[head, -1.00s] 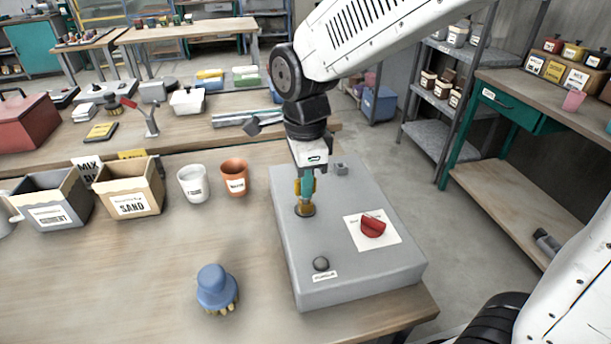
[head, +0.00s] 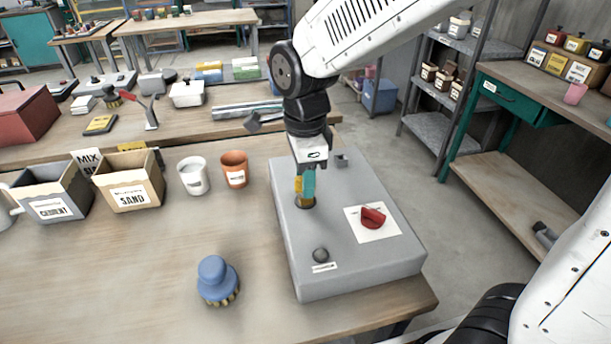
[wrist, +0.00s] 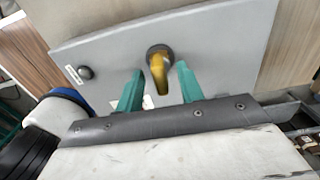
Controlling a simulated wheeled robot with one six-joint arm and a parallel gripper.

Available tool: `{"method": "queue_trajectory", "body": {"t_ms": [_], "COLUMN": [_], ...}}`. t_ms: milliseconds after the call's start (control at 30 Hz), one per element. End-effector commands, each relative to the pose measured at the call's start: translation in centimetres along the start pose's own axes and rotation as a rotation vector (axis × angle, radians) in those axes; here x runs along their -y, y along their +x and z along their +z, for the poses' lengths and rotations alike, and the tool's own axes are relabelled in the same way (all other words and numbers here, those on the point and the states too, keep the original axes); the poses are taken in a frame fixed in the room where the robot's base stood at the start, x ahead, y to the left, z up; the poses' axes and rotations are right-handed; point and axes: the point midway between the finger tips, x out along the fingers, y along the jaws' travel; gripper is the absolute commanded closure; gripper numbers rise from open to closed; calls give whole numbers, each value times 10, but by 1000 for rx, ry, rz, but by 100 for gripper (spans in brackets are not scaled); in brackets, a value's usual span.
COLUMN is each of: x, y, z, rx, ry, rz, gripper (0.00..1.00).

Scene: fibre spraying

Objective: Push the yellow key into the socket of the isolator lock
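The yellow key (head: 298,186) stands upright at the round socket (head: 305,203) on the grey isolator lock box (head: 345,275). In the wrist view the key (wrist: 158,72) shows between my two teal fingers, with its far end at the dark socket ring (wrist: 158,51). How deep the key sits cannot be told. My gripper (head: 308,190) is over the socket, pointing down. In the wrist view my gripper (wrist: 160,68) is open, with a gap on each side of the key. In the head view one teal finger partly hides the key.
The box also carries a red knob (head: 372,217) on a white plate, a dark round button (head: 320,255) and a small grey block (head: 341,160). A blue brush (head: 217,280), an orange pot (head: 235,168) and a white cup (head: 194,175) stand to the left on the table.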

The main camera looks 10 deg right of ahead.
Motion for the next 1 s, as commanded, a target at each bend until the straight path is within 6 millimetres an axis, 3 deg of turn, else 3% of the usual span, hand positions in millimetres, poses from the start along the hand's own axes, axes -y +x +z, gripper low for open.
{"method": "queue_trajectory", "body": {"t_ms": [433, 867, 1000], "x": [1, 0, 0], "y": [-67, -74, -74], "z": [0, 0, 0], "rx": [2, 1, -1], "ry": [0, -4, -109], "rz": [-4, -1, 1], "gripper": [62, 62, 62]}}
